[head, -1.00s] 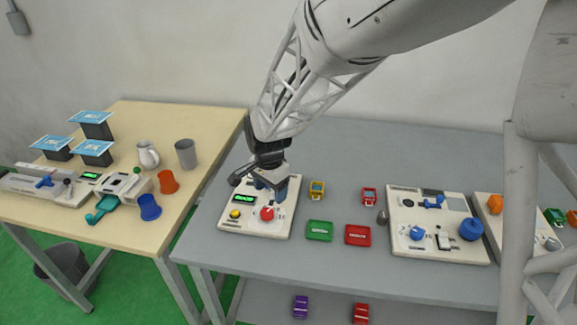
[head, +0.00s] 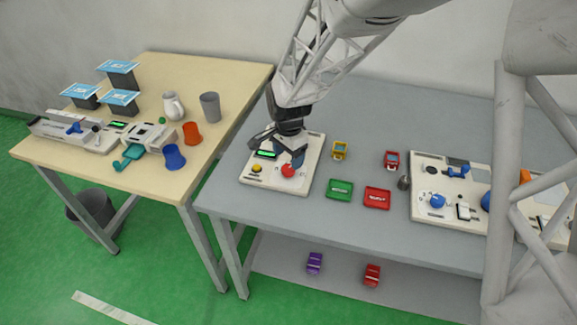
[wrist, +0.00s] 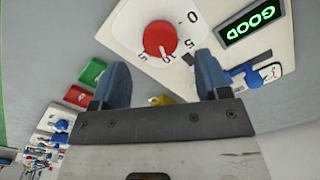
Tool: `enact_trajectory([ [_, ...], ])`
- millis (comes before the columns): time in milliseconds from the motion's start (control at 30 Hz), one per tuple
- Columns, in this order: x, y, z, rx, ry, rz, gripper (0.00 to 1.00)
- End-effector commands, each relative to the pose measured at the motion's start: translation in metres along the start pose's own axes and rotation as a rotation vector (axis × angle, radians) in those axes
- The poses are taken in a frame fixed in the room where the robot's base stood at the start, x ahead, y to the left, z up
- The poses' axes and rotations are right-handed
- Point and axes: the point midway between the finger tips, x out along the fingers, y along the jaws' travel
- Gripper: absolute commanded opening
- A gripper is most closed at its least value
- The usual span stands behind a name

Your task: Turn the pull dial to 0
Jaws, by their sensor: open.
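A red dial (head: 288,170) sits on the cream panel (head: 304,182) at the left of the grey table. In the wrist view the red dial (wrist: 160,39) has a white scale plate around it, with 0, 5, 10 and 15 readable. A white mark on the dial points roughly at 10. My gripper (head: 290,160) is over this panel, behind the dial in the head view. In the wrist view my gripper (wrist: 162,82) has its two blue fingers apart with nothing between them, and the dial is beyond them, untouched as far as I see.
The panel has a green lit display (wrist: 250,22) reading GOOD and a yellow button (head: 257,169). Green (head: 340,190) and red (head: 377,198) trays lie to its right. Another panel (head: 424,163) with a blue dial (head: 437,200) stands further right. A wooden table (head: 215,73) is at left.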

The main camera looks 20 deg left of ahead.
Motion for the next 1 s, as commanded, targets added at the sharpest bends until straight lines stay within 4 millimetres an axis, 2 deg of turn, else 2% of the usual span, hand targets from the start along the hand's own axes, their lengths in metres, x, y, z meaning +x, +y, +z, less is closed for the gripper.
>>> enact_trajectory([
  [200, 0.028, 0.0, 0.0, 0.0, 0.0, 0.001, 0.69],
  [400, 0.043, 0.0, 0.0, 0.0, 0.0, 0.0, 0.69],
  [800, 0.048, 0.0, 0.0, 0.0, 0.0, -0.001, 0.69],
  [867, 0.048, 0.0, 0.0, 0.0, 0.0, -0.001, 0.62],
  [1000, 0.048, 0.0, 0.0, 0.0, 0.0, -0.001, 0.4],
])
